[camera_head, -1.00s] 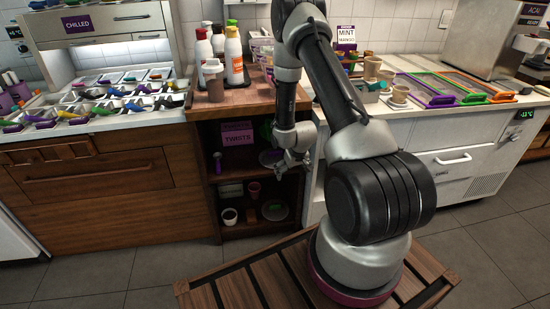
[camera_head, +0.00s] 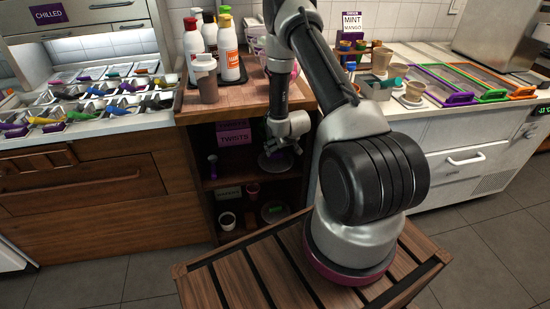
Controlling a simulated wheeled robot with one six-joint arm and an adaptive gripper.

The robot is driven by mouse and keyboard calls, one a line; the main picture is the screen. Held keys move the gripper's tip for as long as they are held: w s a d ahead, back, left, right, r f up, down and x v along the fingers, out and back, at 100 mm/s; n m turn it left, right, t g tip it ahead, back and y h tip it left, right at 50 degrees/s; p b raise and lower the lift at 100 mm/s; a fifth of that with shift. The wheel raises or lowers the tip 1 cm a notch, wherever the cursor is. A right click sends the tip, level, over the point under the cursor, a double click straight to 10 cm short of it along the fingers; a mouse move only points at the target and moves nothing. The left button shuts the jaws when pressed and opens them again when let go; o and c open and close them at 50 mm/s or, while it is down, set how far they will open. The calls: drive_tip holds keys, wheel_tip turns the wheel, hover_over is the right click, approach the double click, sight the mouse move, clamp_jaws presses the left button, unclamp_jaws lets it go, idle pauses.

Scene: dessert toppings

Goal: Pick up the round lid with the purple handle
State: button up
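A round, dark, disc-like thing (camera_head: 268,166) lies on the upper shelf of the open cabinet, partly behind my gripper. It may be the round lid; its handle does not show clearly. My gripper (camera_head: 283,150) hangs pointing down in front of that shelf opening, over or in front of the disc. Its fingers are small and dark here, so I cannot tell whether they are open or shut, or whether they touch anything.
A purple TWISTS box (camera_head: 234,138) stands on the upper shelf. A white cup (camera_head: 227,221) and a round plate-like thing (camera_head: 274,212) are below. Purple-, green- and orange-framed lids (camera_head: 458,98) lie on the right counter.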

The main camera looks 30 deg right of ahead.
sight(276, 154)
drive_tip(key=x, duration=0.7)
drive_tip(key=shift+a+f, duration=0.1)
drive_tip(key=shift+f, duration=0.1)
drive_tip(key=c, duration=1.3)
drive_tip(key=shift+r, duration=0.2)
